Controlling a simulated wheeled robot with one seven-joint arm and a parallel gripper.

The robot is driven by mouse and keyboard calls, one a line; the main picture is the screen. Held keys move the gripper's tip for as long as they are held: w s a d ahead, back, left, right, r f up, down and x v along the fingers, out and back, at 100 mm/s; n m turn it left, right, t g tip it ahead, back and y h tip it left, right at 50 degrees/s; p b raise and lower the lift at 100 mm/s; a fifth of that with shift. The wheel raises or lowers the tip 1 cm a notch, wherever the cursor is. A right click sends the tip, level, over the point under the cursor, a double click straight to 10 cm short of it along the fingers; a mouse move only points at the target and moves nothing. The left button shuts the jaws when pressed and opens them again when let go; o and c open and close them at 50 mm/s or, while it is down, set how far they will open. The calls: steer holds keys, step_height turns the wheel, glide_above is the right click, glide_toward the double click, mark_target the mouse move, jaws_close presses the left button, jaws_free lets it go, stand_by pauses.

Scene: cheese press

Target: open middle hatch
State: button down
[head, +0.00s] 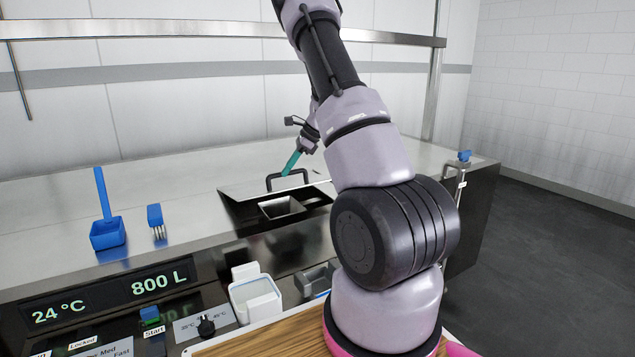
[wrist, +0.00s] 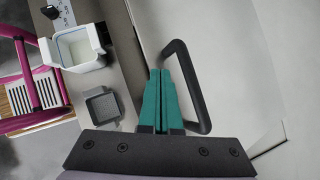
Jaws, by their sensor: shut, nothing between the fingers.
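The middle hatch is a flat metal lid (head: 245,188) in the steel worktop with a black loop handle (head: 288,174). A dark area with a grey square, box-like shape shows at its front side; I cannot tell how far the lid is raised. In the wrist view the handle (wrist: 193,88) stands up from the pale lid (wrist: 235,70). My gripper (head: 293,162) has teal fingers, shut and empty. In the wrist view its fingertips (wrist: 168,72) lie beside the handle and overlap its loop. I cannot tell whether they touch it or pass through it.
A white container (head: 256,297) and a grey mould (wrist: 102,105) stand at the front. A steel rail (head: 200,29) runs above the back. My arm hides the worktop's right part.

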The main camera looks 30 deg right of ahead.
steer(key=s+d+f+m+t, duration=0.3)
steer(key=m+t, duration=0.2)
steer(key=m, duration=0.1)
steer(key=m+t+h, duration=0.3)
steer(key=m+h, duration=0.3)
steer(key=m, duration=0.2)
glide_toward(322, 210)
step_height(322, 210, up, 5)
steer(key=x, duration=1)
steer(key=shift+d+f, duration=0.1)
steer(key=shift+f, duration=0.05)
steer(key=r, duration=0.3)
steer(key=shift+w, duration=0.25)
steer(key=shift+w+r, duration=0.25)
steer(key=shift+r, duration=0.35)
steer(key=shift+r, duration=0.1)
